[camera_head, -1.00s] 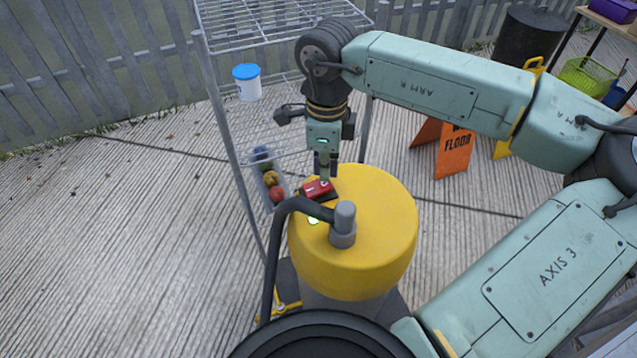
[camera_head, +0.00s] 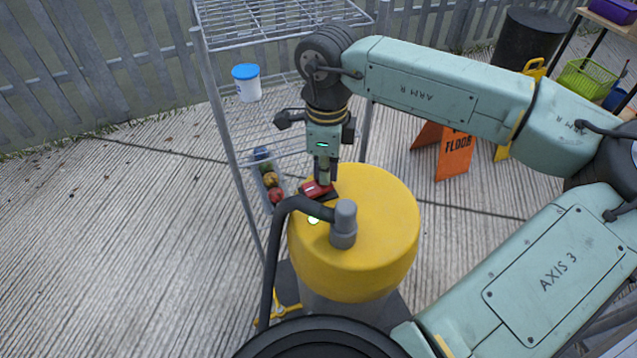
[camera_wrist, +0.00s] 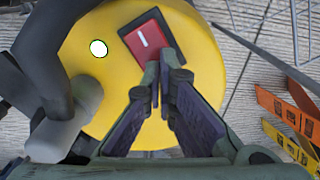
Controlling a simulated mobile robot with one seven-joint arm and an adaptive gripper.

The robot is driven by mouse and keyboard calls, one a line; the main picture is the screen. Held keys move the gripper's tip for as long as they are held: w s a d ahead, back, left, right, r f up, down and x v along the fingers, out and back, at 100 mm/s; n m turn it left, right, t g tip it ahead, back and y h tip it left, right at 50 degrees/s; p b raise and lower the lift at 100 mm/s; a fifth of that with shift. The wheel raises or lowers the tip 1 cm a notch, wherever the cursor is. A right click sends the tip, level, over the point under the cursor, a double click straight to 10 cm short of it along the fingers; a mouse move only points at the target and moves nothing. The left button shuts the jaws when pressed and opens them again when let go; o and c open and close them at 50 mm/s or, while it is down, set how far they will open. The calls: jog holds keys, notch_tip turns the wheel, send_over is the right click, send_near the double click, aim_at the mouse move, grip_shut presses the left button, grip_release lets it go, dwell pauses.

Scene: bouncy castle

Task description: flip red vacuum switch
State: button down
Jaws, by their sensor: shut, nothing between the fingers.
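The red switch (camera_head: 316,189) sits in a dark frame on the back left of the yellow vacuum lid (camera_head: 385,225). In the wrist view the red switch (camera_wrist: 146,40) shows a white line mark on its far part. My gripper (camera_head: 322,181) points down over the switch, its fingers together and empty. In the wrist view my fingertips (camera_wrist: 158,70) are at the near right end of the switch and overlap it; they look to be touching it, but the exact contact is hard to tell.
A grey hose fitting (camera_head: 343,222) and dark hose (camera_head: 275,250) rise beside the switch. A wire shelf (camera_head: 225,120) stands behind, with a white tub (camera_head: 247,88) and a bin of balls (camera_head: 262,160). An orange floor sign (camera_head: 455,155) stands at right.

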jog(key=shift+f+b, duration=0.4)
jog(key=shift+r, duration=0.1)
jog(key=shift+r+p, duration=1.85)
jog(key=shift+r, duration=1.6)
